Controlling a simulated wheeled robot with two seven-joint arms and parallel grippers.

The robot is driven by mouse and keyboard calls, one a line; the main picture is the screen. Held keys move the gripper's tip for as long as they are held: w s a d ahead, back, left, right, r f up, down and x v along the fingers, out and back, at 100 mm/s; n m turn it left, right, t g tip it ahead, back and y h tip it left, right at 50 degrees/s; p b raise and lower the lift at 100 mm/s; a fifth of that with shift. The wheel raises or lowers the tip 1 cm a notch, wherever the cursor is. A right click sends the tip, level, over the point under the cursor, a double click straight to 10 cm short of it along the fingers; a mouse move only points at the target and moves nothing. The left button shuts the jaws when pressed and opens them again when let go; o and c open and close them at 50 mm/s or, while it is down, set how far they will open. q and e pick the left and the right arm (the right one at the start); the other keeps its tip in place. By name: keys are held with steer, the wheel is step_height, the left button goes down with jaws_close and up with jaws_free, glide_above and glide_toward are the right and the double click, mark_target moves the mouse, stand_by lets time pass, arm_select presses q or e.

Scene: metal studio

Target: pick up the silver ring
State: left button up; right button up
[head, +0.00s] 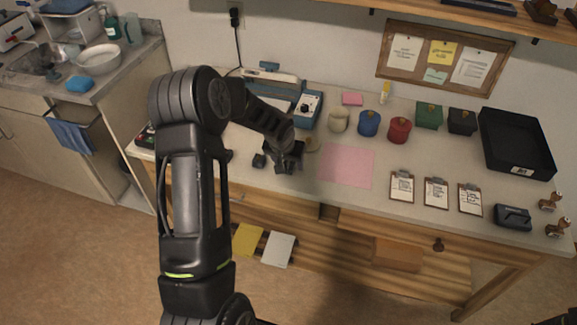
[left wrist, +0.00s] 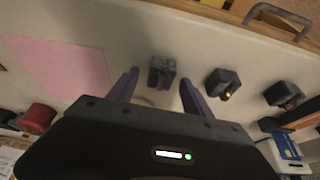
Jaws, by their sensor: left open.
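My left gripper (head: 287,165) is over the front left part of the worktable, pointing down, open and empty. In the left wrist view its fingers (left wrist: 159,77) stand apart. A small dark box (left wrist: 162,72) lies between and below the fingertips, with a faint greyish detail on it that may be the silver ring; it is too small to be sure. To its right is a second dark box (left wrist: 223,82) with a gold-coloured spot, also seen in the head view (head: 259,160). A third dark box (left wrist: 285,95) has a reddish spot. My right gripper is not seen.
A pink sheet (head: 346,166) lies right of the gripper. Behind stand a white pot (head: 339,121), blue pot (head: 369,123) and red pot (head: 399,129). Clipboards (head: 436,193) and a black tray (head: 516,144) are further right. The table's front edge is close to the gripper.

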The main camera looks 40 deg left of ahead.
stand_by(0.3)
arm_select(q)
jaws_close()
stand_by(0.5)
